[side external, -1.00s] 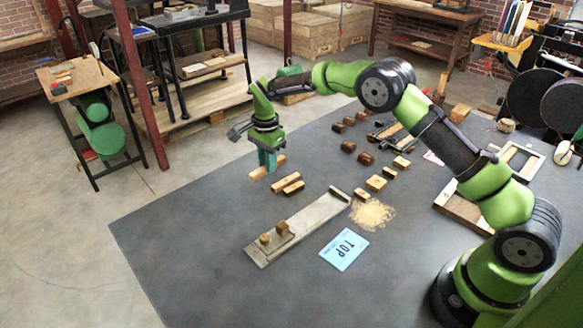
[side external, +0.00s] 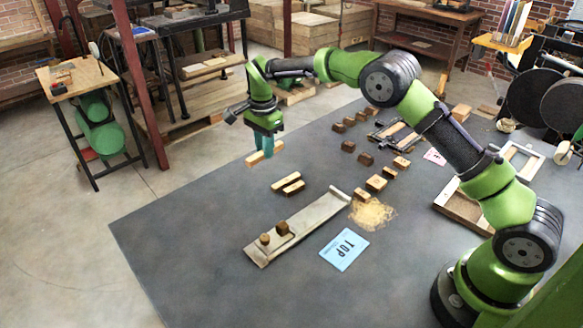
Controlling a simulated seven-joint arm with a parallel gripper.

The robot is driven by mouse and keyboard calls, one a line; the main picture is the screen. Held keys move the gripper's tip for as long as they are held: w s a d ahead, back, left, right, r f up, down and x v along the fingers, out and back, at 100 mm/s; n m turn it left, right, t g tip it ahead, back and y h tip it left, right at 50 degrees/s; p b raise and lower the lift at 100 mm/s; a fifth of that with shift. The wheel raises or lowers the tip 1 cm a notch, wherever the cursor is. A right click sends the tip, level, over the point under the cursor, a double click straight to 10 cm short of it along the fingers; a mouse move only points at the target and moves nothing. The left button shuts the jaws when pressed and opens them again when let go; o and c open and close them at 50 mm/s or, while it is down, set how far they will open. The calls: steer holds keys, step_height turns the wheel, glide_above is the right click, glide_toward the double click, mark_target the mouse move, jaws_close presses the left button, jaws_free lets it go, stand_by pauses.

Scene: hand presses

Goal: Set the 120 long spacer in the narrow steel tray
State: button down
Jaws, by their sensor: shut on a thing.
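My gripper (side external: 265,147) is shut on a long light wooden spacer (side external: 253,159), gripped near its middle and held above the far left part of the dark table. No length marking can be read on it. The narrow steel tray (side external: 315,217) lies slantwise on the table, nearer the camera and apart from the spacer. Small wooden blocks (side external: 282,228) stand at its near left end, and a pale roller-like bar lies across its far right end. Two other wooden spacers (side external: 287,183) lie side by side between my gripper and the tray.
A blue card marked TOP (side external: 344,249) lies right of the tray, with a heap of sawdust (side external: 372,213) above it. Several brown and light blocks (side external: 364,159) are scattered right of my gripper. The table's front left is bare.

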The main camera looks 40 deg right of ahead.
steer(key=s+r, duration=0.6)
steer(key=s, duration=0.6)
steer(key=shift+m, duration=0.3)
steer(key=s+f, duration=0.2)
steer(key=s, duration=0.5)
steer(key=s+d+f, duration=0.1)
steer(key=s+f, duration=0.1)
steer(key=s, duration=0.6)
steer(key=s+d+f, duration=0.1)
steer(key=s+f, duration=0.2)
steer(key=s, duration=0.4)
steer(key=shift+s+d, duration=0.2)
steer(key=shift+s, duration=0.05)
steer(key=shift+s+f, duration=0.2)
glide_above(320, 211)
steer(key=shift+f, duration=0.8)
steer(key=shift+w+f, duration=0.1)
steer(key=shift+f, duration=1.65)
steer(key=shift+f, duration=0.15)
steer(key=c, duration=1.3)
jaws_free()
steer(key=shift+c, duration=0.2)
